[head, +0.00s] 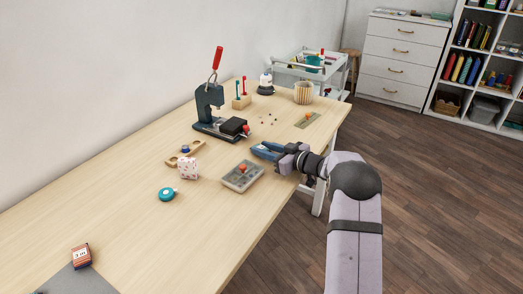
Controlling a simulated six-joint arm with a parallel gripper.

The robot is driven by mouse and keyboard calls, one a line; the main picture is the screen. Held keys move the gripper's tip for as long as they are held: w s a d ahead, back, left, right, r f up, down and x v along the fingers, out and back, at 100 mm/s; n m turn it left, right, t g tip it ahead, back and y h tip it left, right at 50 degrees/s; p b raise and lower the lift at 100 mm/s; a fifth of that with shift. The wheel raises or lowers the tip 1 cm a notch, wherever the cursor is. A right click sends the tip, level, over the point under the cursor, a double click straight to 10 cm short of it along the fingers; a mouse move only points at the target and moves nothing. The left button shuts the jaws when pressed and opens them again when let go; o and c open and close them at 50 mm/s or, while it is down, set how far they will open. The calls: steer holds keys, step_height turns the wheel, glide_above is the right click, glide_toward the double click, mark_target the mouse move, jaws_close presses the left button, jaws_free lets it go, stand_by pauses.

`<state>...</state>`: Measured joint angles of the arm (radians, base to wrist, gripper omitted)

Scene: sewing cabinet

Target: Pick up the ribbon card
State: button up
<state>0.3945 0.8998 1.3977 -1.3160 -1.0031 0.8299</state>
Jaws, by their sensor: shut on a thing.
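My gripper (280,155) reaches in from the right over the middle of the table. It is shut on a small dark-blue flat piece (265,149), which looks like the ribbon card. The piece is small in this view and the jaws partly cover it, so its markings cannot be read. I cannot tell whether it touches the table.
A grey tray (230,181) with an orange knob lies just front-left of my gripper. A press (208,102) with a red handle stands behind it. The front-middle table (185,240) is clear.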

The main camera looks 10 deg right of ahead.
steer(key=shift+r, duration=0.1)
step_height(320, 180, up, 10)
steer(key=p, duration=0.2)
steer(key=shift+n+g+y, duration=0.4)
steer(key=shift+y, duration=0.1)
steer(key=s+d+f, duration=0.2)
steer(key=s, duration=0.1)
steer(key=s+d+f+p, duration=0.1)
steer(key=s+d+f, duration=0.1)
steer(key=s, duration=0.2)
steer(key=s+d+f+p, duration=0.1)
steer(key=s+d+f, duration=0.1)
steer(key=s+d, duration=0.1)
steer(key=shift+s+f, duration=0.25)
steer(key=s+d+f+p, duration=0.1)
steer(key=s+d+p, duration=0.1)
steer(key=s, duration=0.8)
steer(key=s+a+f+n+g+y+b, duration=0.3)
steer(key=s+a+f, duration=0.4)
steer(key=s+f, duration=0.4)
steer(key=shift+a+b, duration=0.35)
steer(key=shift+b, duration=0.3)
